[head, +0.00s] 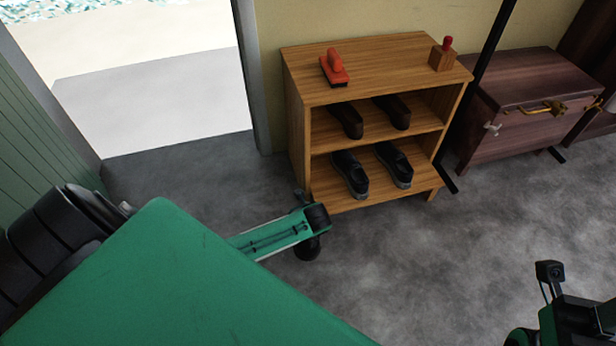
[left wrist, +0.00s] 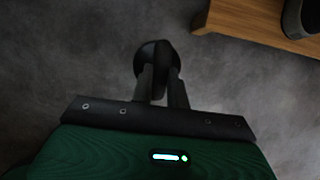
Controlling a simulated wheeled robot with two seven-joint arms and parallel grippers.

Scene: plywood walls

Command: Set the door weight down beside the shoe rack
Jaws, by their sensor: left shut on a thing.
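The door weight (head: 307,250) is a small dark rounded object, held low over or on the floor just left of the shoe rack's front corner. I cannot tell whether it touches the floor. My left gripper (head: 312,229) is shut on it and partly hides it. In the left wrist view the door weight (left wrist: 154,54) shows between and beyond the two dark fingers (left wrist: 160,85). The wooden shoe rack (head: 368,142) stands against the wall, with dark shoes on its two shelves. My right gripper (head: 551,285) is partly in view at the bottom right; its jaws are unclear.
A red-handled brush (head: 334,68) and a wooden block with a red knob (head: 442,55) are on the rack's top. A dark wooden chest (head: 525,105) stands to the right, behind a black pole (head: 490,45). An open doorway (head: 165,85) is at left. Grey floor (head: 430,260) in front is clear.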

